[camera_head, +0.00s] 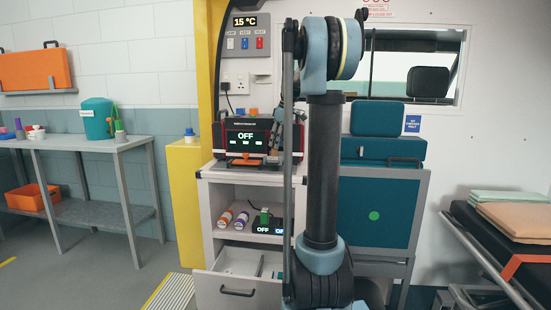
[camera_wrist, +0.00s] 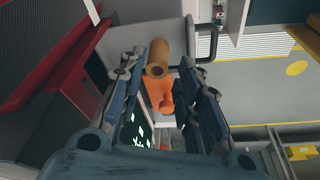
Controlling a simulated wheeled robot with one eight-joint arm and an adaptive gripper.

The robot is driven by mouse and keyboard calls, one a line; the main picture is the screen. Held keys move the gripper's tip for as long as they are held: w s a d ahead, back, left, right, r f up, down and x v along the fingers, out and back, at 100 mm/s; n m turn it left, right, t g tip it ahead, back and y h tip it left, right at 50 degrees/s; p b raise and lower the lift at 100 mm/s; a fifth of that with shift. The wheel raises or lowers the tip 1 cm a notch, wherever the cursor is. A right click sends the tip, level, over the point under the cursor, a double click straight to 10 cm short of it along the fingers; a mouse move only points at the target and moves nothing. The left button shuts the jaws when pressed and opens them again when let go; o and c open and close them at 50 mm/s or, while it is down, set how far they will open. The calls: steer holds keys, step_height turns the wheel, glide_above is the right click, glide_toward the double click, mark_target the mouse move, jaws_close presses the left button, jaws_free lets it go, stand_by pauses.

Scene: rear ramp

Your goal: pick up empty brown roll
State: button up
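The brown roll (camera_wrist: 157,58) shows in the wrist view as a small tan cylinder, end-on to the camera, near the top middle. My gripper (camera_wrist: 163,66) is open, with one finger on each side of the roll. A gap shows between the roll and the right finger; I cannot tell whether the left finger touches it. An orange part (camera_wrist: 159,93) lies just behind or below the roll. In the head view my arm covers much of the middle, and I cannot make out the roll clearly there.
A red and black device (camera_head: 246,137) reading OFF stands on a white cabinet beside my arm. Its shelf holds several rolls (camera_head: 234,218). An open drawer (camera_head: 238,289) juts out below. A stretcher (camera_head: 515,235) stands at right, a grey table (camera_head: 85,143) at left.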

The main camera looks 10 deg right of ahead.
mark_target(275, 151)
steer(key=shift+w+x, duration=0.2)
steer(key=shift+x, duration=2.65)
steer(key=shift+a, duration=0.15)
steer(key=c, duration=0.5)
